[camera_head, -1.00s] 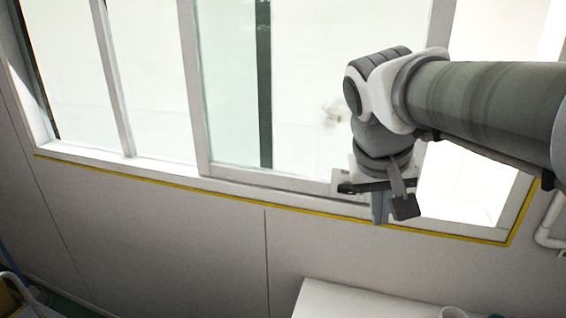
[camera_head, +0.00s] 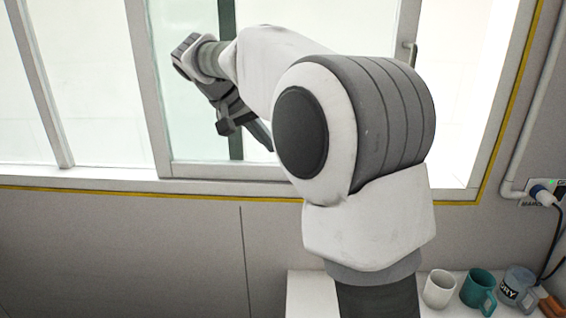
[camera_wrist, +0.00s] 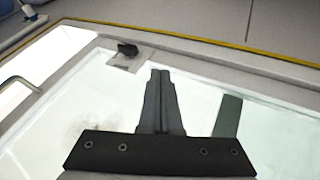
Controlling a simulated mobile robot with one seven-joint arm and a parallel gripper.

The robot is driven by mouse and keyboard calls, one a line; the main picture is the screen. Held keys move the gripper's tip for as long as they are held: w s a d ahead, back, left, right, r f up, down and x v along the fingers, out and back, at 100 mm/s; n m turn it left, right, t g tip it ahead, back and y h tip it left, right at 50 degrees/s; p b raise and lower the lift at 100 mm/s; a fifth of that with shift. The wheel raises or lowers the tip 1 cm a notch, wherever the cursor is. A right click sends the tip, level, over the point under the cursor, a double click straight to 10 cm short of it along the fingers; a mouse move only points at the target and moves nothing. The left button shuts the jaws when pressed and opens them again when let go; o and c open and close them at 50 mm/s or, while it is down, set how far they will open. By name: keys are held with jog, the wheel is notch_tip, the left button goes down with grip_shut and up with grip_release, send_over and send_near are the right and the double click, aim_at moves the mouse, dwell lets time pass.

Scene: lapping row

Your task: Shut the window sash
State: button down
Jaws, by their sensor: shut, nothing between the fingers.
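The window sash (camera_head: 151,90) is a pale-framed glass pane in a larger window. Its left upright and bottom rail show in the head view; my arm hides part of its right side. A thin pull handle (camera_head: 411,52) is on its right upright and also shows in the wrist view (camera_wrist: 20,82). A bright strip lies between that upright and the frame's right side. A dark latch (camera_wrist: 128,49) sits on the sash's rail in the wrist view, just beyond my fingertips. My gripper (camera_head: 266,143) is shut and empty, in front of the glass; contact cannot be told.
A yellow line (camera_head: 120,190) edges the window frame. Below right, a white surface (camera_head: 303,290) bears a white mug (camera_head: 438,291), a teal mug (camera_head: 474,289) and a grey lettered mug (camera_head: 516,284). A plug and cable (camera_head: 544,193) are on the right wall.

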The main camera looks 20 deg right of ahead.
jog(key=d+f, duration=0.7)
jog(key=d, duration=0.2)
jog(key=shift+w+d+f, duration=0.2)
jog(key=shift+d+f, duration=0.05)
jog(key=shift+f, duration=0.15)
jog(key=shift+d, duration=0.1)
